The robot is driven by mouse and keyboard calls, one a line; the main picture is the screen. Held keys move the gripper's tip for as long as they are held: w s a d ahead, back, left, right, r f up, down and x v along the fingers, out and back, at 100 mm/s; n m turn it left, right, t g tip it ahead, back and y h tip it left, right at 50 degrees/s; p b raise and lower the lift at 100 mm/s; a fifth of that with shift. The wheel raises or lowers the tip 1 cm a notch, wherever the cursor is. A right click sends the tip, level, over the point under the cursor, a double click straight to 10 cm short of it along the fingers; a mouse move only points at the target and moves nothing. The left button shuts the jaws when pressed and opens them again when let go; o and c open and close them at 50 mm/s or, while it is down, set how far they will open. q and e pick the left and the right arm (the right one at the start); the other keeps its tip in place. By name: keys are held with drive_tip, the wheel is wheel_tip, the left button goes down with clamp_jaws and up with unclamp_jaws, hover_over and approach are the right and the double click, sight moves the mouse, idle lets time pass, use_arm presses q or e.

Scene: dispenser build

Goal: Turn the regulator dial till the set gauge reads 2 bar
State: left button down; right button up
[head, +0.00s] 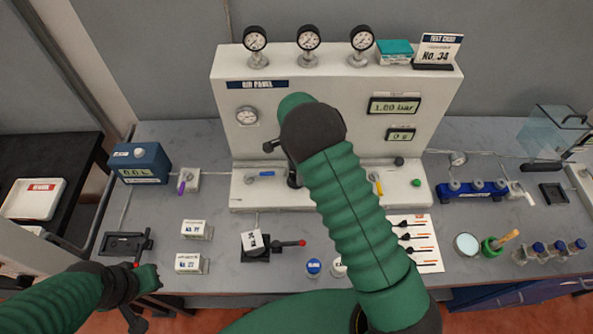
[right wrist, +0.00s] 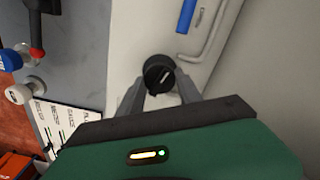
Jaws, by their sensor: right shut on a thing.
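The regulator dial is a round black knob (right wrist: 159,74) with a pale pointer line, in the right wrist view. My right gripper (right wrist: 160,90) is shut on it, one finger on each side. In the head view my right arm hides most of the dial and the fingers. The white air panel (head: 345,120) carries a digital display (head: 394,105) in bar; it seems to read 1.00, with small digits hard to make out. Which gauge is the set gauge I cannot tell. My left gripper (head: 135,290) is low at the left, away from the panel; its jaws are unclear.
Three round gauges (head: 309,38) stand on top of the panel. A blue valve handle (head: 260,174) is close to the left of the dial; a yellow one (head: 378,183) is to the right. A red-knobbed lever (head: 290,244) stands in front on the bench.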

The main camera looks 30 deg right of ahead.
sight(294, 172)
drive_tip(key=shift+w+r+m, duration=0.2)
drive_tip(key=shift+w+m, duration=0.05)
drive_tip(key=shift+m, duration=0.25)
drive_tip(key=o, duration=1.2)
drive_tip(key=shift+a, duration=0.1)
drive_tip(key=shift+c, duration=0.2)
drive_tip(key=shift+o, duration=1)
drive_tip(key=shift+s+a, duration=0.1)
drive_tip(key=shift+f, duration=0.1)
wheel_tip(294, 172, up, 17)
drive_tip(key=b, duration=0.2)
drive_tip(key=shift+b, duration=0.35)
drive_tip(key=shift+f, duration=0.2)
